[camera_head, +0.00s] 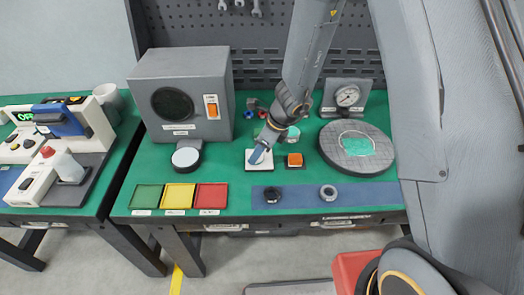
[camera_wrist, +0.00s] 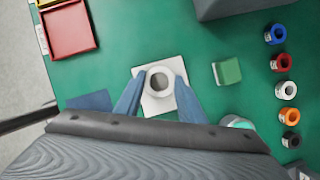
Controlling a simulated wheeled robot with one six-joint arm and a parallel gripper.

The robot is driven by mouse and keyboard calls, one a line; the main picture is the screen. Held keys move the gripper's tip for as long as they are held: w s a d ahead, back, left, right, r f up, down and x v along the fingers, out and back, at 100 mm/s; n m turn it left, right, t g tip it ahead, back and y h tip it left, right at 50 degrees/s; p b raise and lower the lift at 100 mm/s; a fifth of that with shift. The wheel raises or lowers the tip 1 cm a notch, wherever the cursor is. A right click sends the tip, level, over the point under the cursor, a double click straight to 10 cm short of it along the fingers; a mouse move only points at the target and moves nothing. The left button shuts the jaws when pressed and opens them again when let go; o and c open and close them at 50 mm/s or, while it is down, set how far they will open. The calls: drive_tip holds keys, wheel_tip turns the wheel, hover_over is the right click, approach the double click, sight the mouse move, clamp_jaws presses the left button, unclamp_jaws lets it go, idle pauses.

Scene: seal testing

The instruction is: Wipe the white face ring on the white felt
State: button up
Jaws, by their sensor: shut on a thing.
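The white face ring (camera_wrist: 160,82) is between the two blue fingers of my gripper (camera_wrist: 158,92) in the wrist view. My gripper is shut on it from both sides, with the ring's dark opening facing the camera. The white felt (camera_wrist: 155,107) is a square pad lying directly below the ring. In the head view, my gripper (camera_head: 258,155) points down over the felt (camera_head: 251,166), and its fingers hide the ring. Whether the ring touches the felt or hovers just above it, I cannot tell.
An orange-topped block (camera_head: 294,160) stands right of the felt, and a round grey plate (camera_head: 357,147) farther right. Green, yellow and red trays (camera_head: 210,196) lie front left. In the wrist view, a green block (camera_wrist: 227,71) and several coloured rings (camera_wrist: 286,90) are to the right.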

drive_tip(key=shift+s+a, duration=0.2)
drive_tip(key=shift+a, duration=0.1)
drive_tip(key=d, duration=0.3)
drive_tip(key=shift+w+d, duration=0.3)
drive_tip(key=shift+w, duration=0.05)
drive_tip(key=a, duration=0.1)
drive_tip(key=w+a, duration=0.1)
drive_tip(key=a, duration=0.1)
drive_tip(key=shift+a, duration=0.3)
drive_tip(key=shift+r+p, duration=0.3)
drive_tip(key=shift+p, duration=0.3)
wheel_tip(320, 180, up, 2)
drive_tip(key=shift+r+p, duration=0.1)
drive_tip(key=shift+p, duration=0.35)
drive_tip(key=shift+s+r+p, duration=0.15)
drive_tip(key=shift+r+p, duration=0.15)
drive_tip(key=shift+p, duration=0.1)
drive_tip(key=shift+r+p, duration=0.3)
drive_tip(key=shift+p, duration=0.1)
wheel_tip(320, 180, up, 4)
drive_tip(key=p, duration=0.4)
drive_tip(key=shift+r+p, duration=0.1)
drive_tip(key=shift+p, duration=0.2)
